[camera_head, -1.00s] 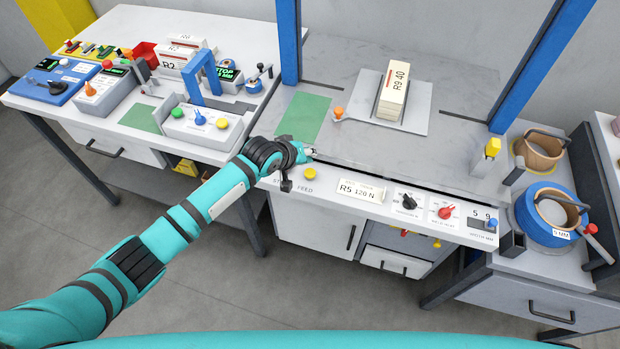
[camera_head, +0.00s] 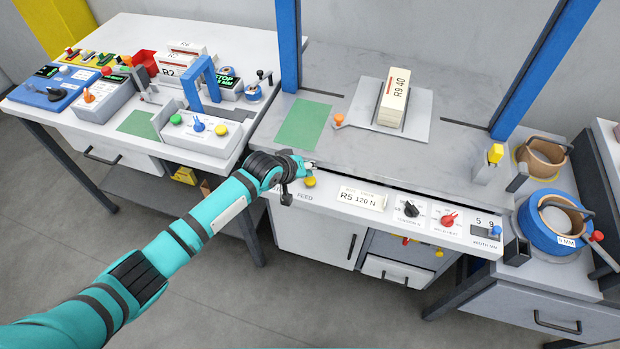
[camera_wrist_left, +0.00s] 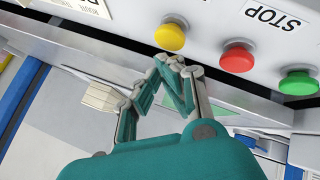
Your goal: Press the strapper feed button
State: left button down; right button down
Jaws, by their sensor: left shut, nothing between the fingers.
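The feed button is a round yellow button (camera_head: 309,182) on the white front panel of the strapper (camera_head: 327,193), above the printed word FEED. My left gripper (camera_head: 312,166) is shut and empty, just behind the button in the head view. In the left wrist view the yellow button (camera_wrist_left: 170,37) lies just beyond the shut fingertips (camera_wrist_left: 173,62); a small gap seems to show between them, and I cannot see contact. A red button (camera_wrist_left: 237,57) and a green button (camera_wrist_left: 299,83) sit beside it; my left arm hides them in the head view. My right gripper is not in view.
Right of the button are an R5 120 N card (camera_head: 361,198), a black knob (camera_head: 412,209) and a red knob (camera_head: 449,219). A blue arch frame and a newspaper bundle (camera_head: 393,97) stand behind. A control box (camera_head: 198,130) is on the left table.

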aim_at(308, 178)
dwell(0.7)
pick_arm(q)
jog(key=shift+f, duration=0.4)
jog(key=shift+f+b, duration=0.4)
jog(key=shift+f, duration=0.25)
dwell(0.7)
jog(key=shift+r, duration=0.1)
jog(key=shift+r+p, duration=0.9)
jog(key=shift+p, duration=0.15)
jog(key=shift+r, duration=0.1)
notch_tip(308, 178, up, 5)
jog(key=p, duration=0.5)
